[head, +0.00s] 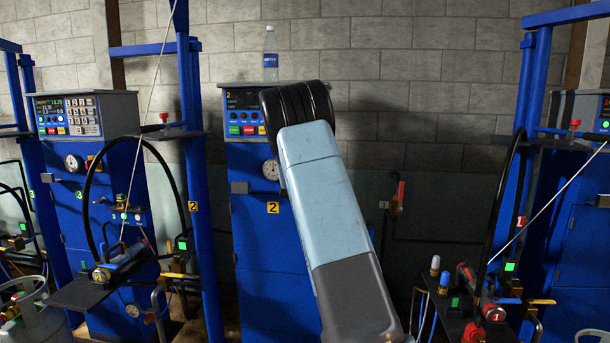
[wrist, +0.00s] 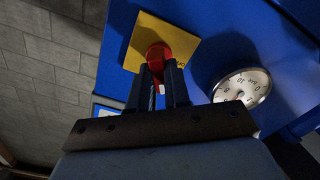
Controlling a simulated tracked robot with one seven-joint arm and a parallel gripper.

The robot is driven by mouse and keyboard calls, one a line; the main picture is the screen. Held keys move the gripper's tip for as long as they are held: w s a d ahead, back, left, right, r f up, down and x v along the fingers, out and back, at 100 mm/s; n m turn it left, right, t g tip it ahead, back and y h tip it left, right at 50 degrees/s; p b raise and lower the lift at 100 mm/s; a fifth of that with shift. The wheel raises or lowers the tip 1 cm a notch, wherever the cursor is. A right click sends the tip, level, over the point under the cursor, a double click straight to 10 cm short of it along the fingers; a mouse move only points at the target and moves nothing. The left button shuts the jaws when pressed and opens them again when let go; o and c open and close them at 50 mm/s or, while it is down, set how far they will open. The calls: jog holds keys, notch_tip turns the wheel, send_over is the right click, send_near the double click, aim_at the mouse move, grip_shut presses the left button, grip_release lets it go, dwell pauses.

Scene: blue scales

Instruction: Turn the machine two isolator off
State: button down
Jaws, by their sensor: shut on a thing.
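In the wrist view the isolator's red knob (wrist: 158,54) stands on a yellow plate (wrist: 178,38) fixed to a blue cabinet face. My gripper (wrist: 159,73) is shut on the knob, with its two dark fingers on either side of it. In the head view machine two is the blue cabinet (head: 265,240) in the middle, with a yellow "2" label (head: 273,208). My arm covers its right part and hides the isolator and my gripper there. The knob's pointer or on/off marking cannot be read.
A round white gauge (wrist: 241,87) sits right of the knob, and also shows in the head view (head: 270,169). Machine two's button panel (head: 243,115) and a water bottle (head: 270,55) are above. Machine three (head: 75,190) stands left, machine one's rig (head: 490,280) right.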

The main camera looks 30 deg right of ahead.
jog(key=n, duration=1.1)
jog(key=shift+w+a+f, duration=0.1)
jog(key=shift+a+f, duration=0.15)
jog(key=shift+f, duration=0.15)
jog(key=c, duration=1.1)
grip_release()
jog(key=v, duration=1.3)
jog(key=shift+s+a, duration=0.2)
jog(key=shift+s, duration=0.05)
